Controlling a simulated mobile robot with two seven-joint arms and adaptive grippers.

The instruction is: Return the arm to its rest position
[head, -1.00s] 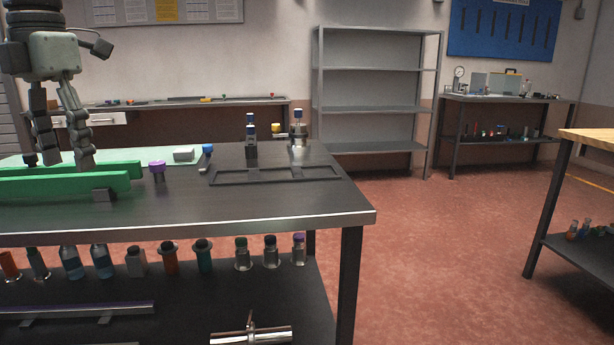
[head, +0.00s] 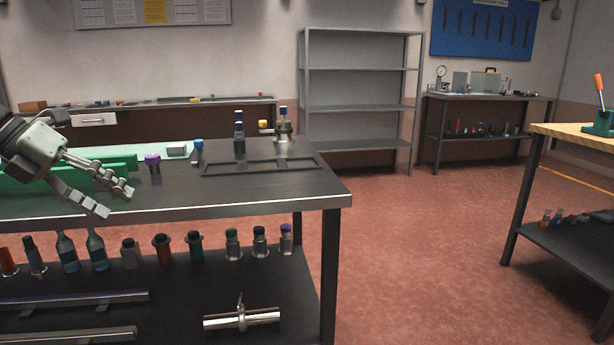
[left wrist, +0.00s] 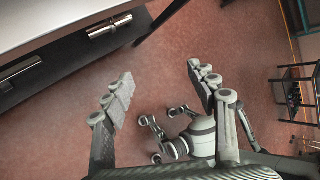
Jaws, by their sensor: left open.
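My left gripper (head: 118,200) is at the left of the head view, in front of the green rails and close to the dark table's front edge. Its fingers point right and slightly down, spread apart with nothing between them. In the left wrist view the two fingers (left wrist: 160,88) are open over the red floor, with part of my own base between them. The table edge (left wrist: 75,22) runs along the top left there. My right gripper is in neither view.
The dark table (head: 250,192) holds green rails (head: 122,163), a purple-capped item (head: 153,163), a flat black frame (head: 262,166) and bottles (head: 239,133). Its lower shelf (head: 180,308) holds several vials and a metal cylinder (head: 241,319). A wooden-topped bench (head: 570,133) stands right. The floor between is clear.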

